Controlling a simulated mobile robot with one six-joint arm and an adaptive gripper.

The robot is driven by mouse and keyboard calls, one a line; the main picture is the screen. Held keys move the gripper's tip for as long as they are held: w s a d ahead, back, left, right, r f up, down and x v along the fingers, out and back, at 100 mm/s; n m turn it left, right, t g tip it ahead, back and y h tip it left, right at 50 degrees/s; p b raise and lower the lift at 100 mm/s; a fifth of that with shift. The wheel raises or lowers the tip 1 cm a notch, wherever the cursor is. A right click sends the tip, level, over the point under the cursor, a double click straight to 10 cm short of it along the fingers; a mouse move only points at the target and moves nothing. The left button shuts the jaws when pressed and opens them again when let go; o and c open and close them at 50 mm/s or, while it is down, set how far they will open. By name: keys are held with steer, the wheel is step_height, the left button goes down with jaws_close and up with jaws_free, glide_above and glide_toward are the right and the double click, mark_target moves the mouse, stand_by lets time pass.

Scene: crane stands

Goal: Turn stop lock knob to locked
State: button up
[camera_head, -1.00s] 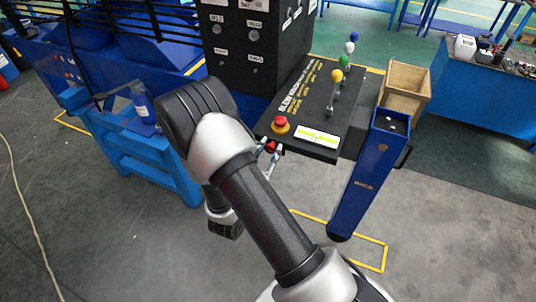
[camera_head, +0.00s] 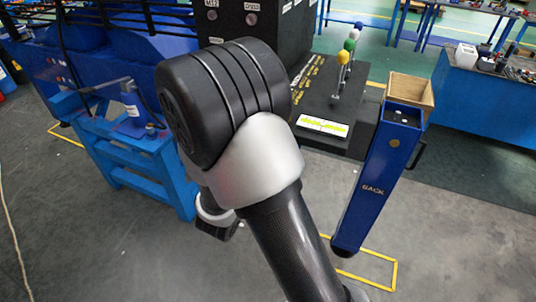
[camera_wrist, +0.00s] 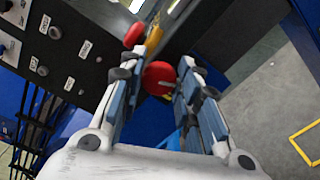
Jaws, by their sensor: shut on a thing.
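The stop lock knob (camera_wrist: 159,73) is a round red knob in the wrist view, low on the console's front side. My gripper (camera_wrist: 157,80) has one finger on each side of it and is shut on it. A small pale mark shows on the knob; I cannot tell which setting it points to. A red stop button (camera_wrist: 134,34) with a yellow base sits just beyond the knob, apart from the fingers. In the head view my arm hides the gripper, the knob and the stop button.
The black console (camera_head: 325,125) carries levers with yellow, green, white and blue balls (camera_head: 343,57). A blue post (camera_head: 375,185) with a wooden box (camera_head: 411,90) stands to its right. A blue stand (camera_head: 135,150) is on the left. Grey floor lies open in front.

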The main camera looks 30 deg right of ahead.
steer(key=m+b, duration=0.1)
steer(key=b, duration=0.1)
steer(key=m+b, duration=0.2)
steer(key=b, duration=0.1)
steer(key=m+b, duration=0.1)
steer(key=b, duration=0.1)
steer(key=shift+f+m+b, duration=0.25)
steer(key=shift+m+b, duration=0.05)
steer(key=shift+r, duration=0.1)
steer(key=o, duration=1)
steer(key=shift+o, duration=0.2)
steer(key=v, duration=1.2)
